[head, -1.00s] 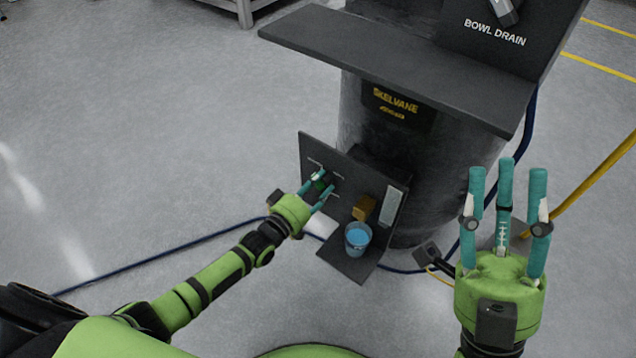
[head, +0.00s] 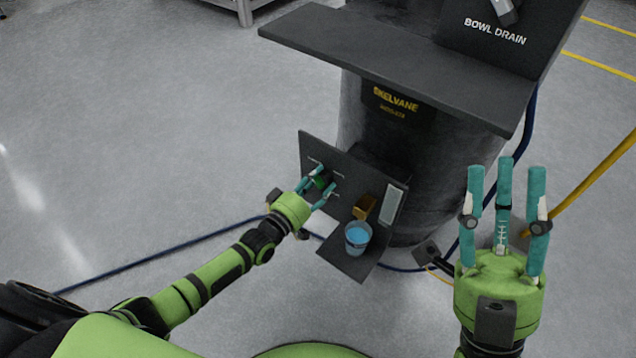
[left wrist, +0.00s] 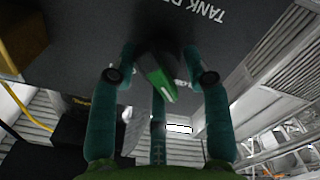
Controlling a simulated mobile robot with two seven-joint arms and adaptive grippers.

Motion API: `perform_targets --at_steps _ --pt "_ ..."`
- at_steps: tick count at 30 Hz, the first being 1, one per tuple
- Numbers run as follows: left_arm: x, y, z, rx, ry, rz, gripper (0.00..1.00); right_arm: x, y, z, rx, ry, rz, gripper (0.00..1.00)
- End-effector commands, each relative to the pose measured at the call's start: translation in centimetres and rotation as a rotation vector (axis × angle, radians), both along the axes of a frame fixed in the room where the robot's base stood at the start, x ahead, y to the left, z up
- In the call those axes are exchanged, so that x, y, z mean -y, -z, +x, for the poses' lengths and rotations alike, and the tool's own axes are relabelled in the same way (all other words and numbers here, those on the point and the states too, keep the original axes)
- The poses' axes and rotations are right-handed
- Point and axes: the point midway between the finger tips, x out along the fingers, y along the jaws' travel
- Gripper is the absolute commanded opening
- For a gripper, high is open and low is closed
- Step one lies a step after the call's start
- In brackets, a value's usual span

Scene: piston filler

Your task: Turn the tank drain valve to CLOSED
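The tank drain valve handle (left wrist: 158,80) is green with a dark body and sits on the dark panel, below the partly visible lettering "TANK DR", in the left wrist view. In the head view the green handle (head: 320,182) is small and partly hidden by my fingers. My left gripper (head: 321,186) is at the panel with its fingers spread on both sides of the handle; the left wrist view shows gaps between fingers and handle (left wrist: 160,75). My right gripper (head: 505,175) is raised at the right, fingers apart and empty.
Right of the valve, the panel (head: 318,150) carries a brass-coloured block (head: 364,207) and a pale plate (head: 393,205). A blue-filled bucket (head: 357,238) stands on its lower shelf. A wide dark ledge (head: 400,65) overhangs above. Hoses run along the floor.

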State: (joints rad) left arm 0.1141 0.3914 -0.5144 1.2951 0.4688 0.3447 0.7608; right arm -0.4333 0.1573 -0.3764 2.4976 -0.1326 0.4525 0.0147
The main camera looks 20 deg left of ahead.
Motion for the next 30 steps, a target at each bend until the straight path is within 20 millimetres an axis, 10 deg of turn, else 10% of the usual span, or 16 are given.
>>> perform_targets --at_steps 14,30 --pt "-0.3 0.3 -1.1 -0.003 0.001 0.005 0.62 0.0 0.1 0.0 -0.005 -0.001 0.000 0.40" --pt "-3.7 0.2 -10.4 -0.003 0.001 0.004 0.62 0.0 0.0 0.0 -0.001 0.001 0.000 0.40"
